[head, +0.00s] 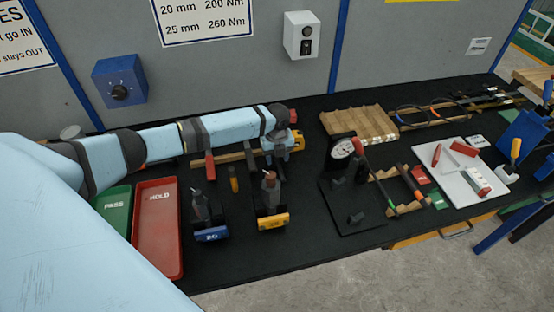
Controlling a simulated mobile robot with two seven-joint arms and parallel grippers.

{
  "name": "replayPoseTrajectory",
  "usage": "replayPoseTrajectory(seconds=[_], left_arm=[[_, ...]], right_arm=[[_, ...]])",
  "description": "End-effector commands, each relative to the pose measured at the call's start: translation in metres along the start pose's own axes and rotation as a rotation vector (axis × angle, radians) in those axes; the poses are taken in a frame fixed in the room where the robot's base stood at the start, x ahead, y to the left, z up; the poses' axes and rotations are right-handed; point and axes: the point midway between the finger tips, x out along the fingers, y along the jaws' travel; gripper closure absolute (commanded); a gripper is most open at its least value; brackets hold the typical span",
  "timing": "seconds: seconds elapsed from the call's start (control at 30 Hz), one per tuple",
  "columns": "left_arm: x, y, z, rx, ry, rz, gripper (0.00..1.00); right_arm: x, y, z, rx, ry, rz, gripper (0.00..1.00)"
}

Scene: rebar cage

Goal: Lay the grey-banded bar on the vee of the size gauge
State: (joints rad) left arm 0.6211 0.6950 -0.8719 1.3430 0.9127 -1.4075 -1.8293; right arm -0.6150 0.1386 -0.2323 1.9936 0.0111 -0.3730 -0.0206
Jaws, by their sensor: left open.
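The size gauge has a round white dial (344,148) and stands on a black plate (370,226) right of centre. A small dark block (356,217) sits on that plate; I cannot tell whether it is the vee. Two slim dark bars, one (381,182) and another (412,186), lie slanting across a wooden rack (388,174) beside the gauge. I cannot make out a grey band on either. My left gripper (282,160) is open and points down, left of the gauge and apart from the bars. Its fingers are small and partly hidden. My right gripper is out of view.
Two tools on black stands, one with a blue label (211,234) and one yellow (273,221), stand in front of my left gripper. A red tray (158,230) and a green tray (114,208) lie left. A ridged wooden block (359,124) and white board (458,185) lie right.

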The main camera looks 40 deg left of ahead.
Motion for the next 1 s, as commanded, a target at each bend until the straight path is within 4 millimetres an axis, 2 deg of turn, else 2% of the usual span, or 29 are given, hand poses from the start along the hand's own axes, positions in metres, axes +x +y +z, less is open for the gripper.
replayPoseTrajectory(seconds=[0.1,0.3,0.5,0.83,1.0], left_arm=[[0.006,0.0,0.0,-0.001,0.0,-0.001,0.53],[0.007,0.0,0.0,-0.001,0.0,-0.001,0.53],[0.006,0.0,0.0,-0.001,0.0,-0.001,0.99],[0.005,-0.001,0.001,-0.001,-0.001,-0.002,1.0],[-0.005,-0.001,0.001,0.0,-0.002,-0.003,1.0]], right_arm=[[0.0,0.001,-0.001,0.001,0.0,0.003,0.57],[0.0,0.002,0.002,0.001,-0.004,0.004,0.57],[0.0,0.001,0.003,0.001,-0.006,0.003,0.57],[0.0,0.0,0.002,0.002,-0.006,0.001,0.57],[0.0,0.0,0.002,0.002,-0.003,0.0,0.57]])
